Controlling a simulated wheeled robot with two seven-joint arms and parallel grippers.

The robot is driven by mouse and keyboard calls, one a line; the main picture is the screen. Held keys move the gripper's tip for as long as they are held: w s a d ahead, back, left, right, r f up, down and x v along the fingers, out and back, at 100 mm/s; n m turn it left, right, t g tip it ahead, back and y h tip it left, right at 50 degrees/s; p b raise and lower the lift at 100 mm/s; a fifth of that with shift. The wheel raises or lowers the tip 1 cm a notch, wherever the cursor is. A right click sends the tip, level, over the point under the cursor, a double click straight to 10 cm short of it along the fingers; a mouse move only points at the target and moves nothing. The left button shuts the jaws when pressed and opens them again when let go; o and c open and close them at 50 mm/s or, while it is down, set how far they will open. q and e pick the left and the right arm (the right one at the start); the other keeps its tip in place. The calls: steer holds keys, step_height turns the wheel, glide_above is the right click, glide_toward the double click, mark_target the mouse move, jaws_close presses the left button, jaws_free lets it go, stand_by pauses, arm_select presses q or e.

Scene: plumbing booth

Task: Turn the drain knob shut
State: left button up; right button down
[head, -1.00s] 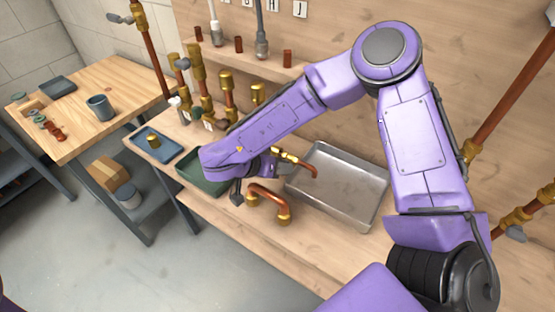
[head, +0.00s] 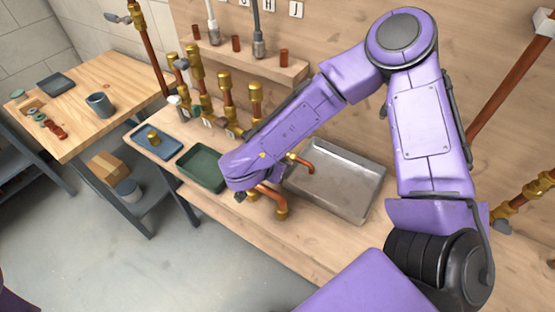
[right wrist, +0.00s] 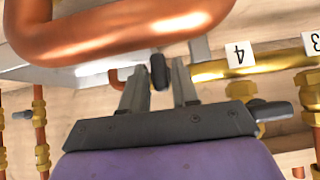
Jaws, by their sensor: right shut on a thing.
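The drain knob (right wrist: 159,72) is a small dark knob in the right wrist view. It sits between the fingertips of my right gripper (right wrist: 158,82), which is shut on it. In the head view my right forearm covers the knob and most of that gripper. A bent copper pipe (head: 270,197) with a brass end lies just in front of the hand, and a large copper bend fills the top of the right wrist view (right wrist: 130,32). My left gripper is not in view.
A metal basin (head: 345,190) stands right of the hand, with a copper spout (head: 301,162) at its edge. A green tray (head: 201,169) and a blue tray (head: 157,142) lie to the left. Several brass-topped pipes (head: 226,92) stand behind. The front bench right of the pipe is clear.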

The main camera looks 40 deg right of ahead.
steer(key=shift+r, duration=0.1)
steer(key=c, duration=1.1)
jaws_free()
steer(key=shift+o, duration=0.2)
steer(key=b+v, duration=0.1)
steer(key=v, duration=0.9)
steer(key=shift+s+a+r, duration=0.15)
steer(key=shift+a, duration=0.05)
